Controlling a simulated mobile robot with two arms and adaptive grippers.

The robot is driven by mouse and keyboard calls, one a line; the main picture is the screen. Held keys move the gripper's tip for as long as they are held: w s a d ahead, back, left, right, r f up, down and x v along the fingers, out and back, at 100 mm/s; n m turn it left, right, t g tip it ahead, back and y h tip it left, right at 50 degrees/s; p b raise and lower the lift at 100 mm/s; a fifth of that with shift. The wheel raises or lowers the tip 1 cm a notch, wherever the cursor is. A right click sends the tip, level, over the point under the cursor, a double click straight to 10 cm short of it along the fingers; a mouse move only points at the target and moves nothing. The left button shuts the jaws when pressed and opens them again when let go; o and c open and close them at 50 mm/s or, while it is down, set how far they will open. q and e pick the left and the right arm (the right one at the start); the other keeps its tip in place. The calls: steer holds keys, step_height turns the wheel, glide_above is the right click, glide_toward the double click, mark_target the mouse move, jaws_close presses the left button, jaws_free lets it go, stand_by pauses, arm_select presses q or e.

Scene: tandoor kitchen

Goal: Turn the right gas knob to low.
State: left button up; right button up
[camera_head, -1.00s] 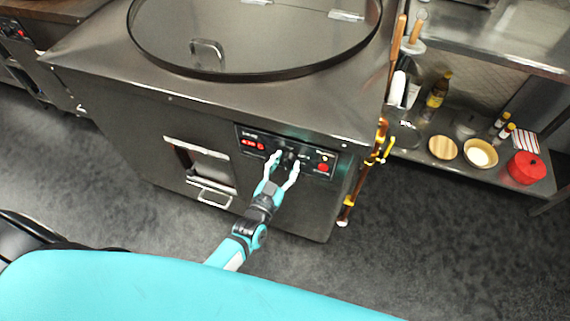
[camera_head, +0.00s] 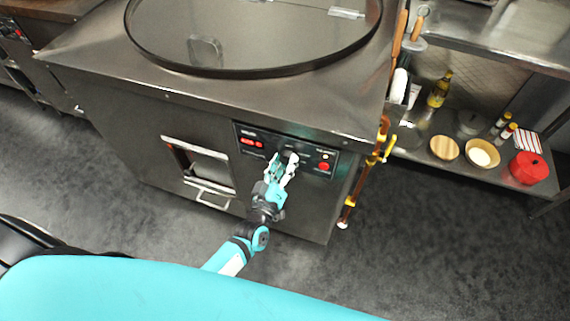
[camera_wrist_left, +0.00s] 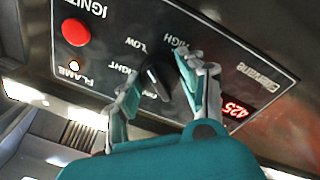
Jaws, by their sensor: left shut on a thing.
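The black gas knob (camera_wrist_left: 157,80) sits on the tandoor's dark control panel (camera_head: 252,134). In the left wrist view, labels reading HIGH, LOW, LIGHT and OFF surround it, appearing upside down. My left gripper (camera_head: 284,161) reaches up to the panel from below. In the left wrist view its fingers (camera_wrist_left: 160,75) stand on both sides of the knob, shut on it. The fingers and palm hide part of the knob and some lettering, so its exact pointing is hard to read. My right gripper is not in view.
A red ignition button (camera_wrist_left: 75,32) and a lit flame lamp (camera_wrist_left: 74,66) are on the panel, near the knob. A red display (camera_head: 253,142) is at its left. A copper gas pipe with yellow fittings (camera_head: 370,160) runs down the tandoor's right side. A shelf (camera_head: 470,165) holds bottles and bowls.

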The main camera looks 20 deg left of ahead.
arm_select(q)
steer(key=shift+n, duration=0.8)
steer(key=o, duration=1.2)
steer(key=s, duration=0.8)
steer(key=s+a, duration=0.1)
steer(key=s, duration=0.3)
steer(key=shift+f, duration=0.4)
